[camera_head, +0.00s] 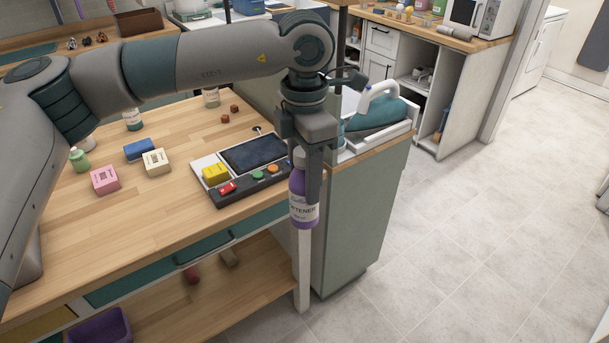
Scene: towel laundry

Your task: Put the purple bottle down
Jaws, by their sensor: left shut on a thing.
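The purple bottle (303,197) has a white label reading "…TENER" and a pale cap. It hangs upright in my left gripper (305,155), which is shut on its upper part. In this view the bottle appears in front of the right end of the wooden worktop (140,220), near the green cabinet side. I cannot tell whether it is over the worktop or beyond its edge. Part of the bottle's top is hidden by the gripper. My right gripper is not in view.
A black-and-white tray device (247,198) with coloured blocks and buttons lies left of the bottle. Pink (105,180), cream (156,162) and blue (140,149) blocks and a green bottle (79,160) stand farther left. An iron (378,105) sits behind right. The worktop's front left is clear.

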